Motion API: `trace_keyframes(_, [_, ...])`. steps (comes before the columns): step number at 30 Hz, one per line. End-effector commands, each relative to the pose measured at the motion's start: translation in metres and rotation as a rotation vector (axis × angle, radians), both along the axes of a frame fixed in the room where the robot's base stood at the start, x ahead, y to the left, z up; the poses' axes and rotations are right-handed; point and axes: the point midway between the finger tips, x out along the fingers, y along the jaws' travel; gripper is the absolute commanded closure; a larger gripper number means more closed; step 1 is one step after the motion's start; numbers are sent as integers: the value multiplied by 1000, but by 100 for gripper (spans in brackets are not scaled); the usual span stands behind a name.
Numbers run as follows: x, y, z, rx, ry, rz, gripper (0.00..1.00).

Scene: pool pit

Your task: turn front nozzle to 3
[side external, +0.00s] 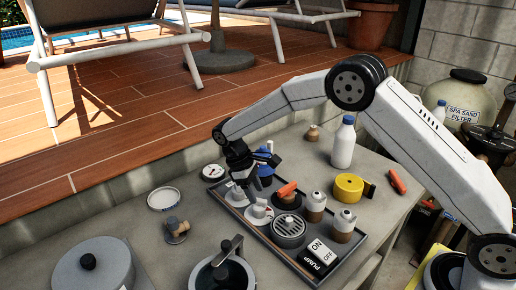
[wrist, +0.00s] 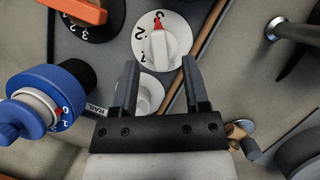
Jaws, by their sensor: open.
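Two white round nozzle dials sit on the grey panel (side external: 291,262). One white dial (side external: 259,214) is nearer the side camera. In the wrist view this dial (wrist: 161,43) lies just beyond my fingertips, with a raised white grip and a red mark at its top; a 2 shows at its left, other digits are hard to read. The other white dial (side external: 237,196) is under my gripper (side external: 247,187). In the wrist view this second dial (wrist: 146,92) is partly hidden behind the fingers. My gripper (wrist: 159,62) is open, with nothing visibly held.
An orange-handled valve (side external: 287,189) on a numbered black base stands beside the dials. A blue valve (wrist: 45,98) is at the wrist view's left. Two white-topped fittings (side external: 315,203), a round grille (side external: 288,229) and a pump switch (side external: 323,254) share the panel. A brass fitting (side external: 176,229) is left.

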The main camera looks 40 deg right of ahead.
Motion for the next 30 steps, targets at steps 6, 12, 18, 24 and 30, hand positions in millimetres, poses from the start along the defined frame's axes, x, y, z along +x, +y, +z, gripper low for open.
trace_keyframes(6, [10, 6, 28, 1, -3, 1, 41])
trace_keyframes(12, [16, 10, 43, 1, -1, 1, 41])
trace_keyframes(18, [17, 10, 46, 1, 2, 1, 41])
trace_keyframes(24, [16, 10, 46, 1, 1, 1, 41])
trace_keyframes(30, [13, 7, 48, 5, -13, -11, 41])
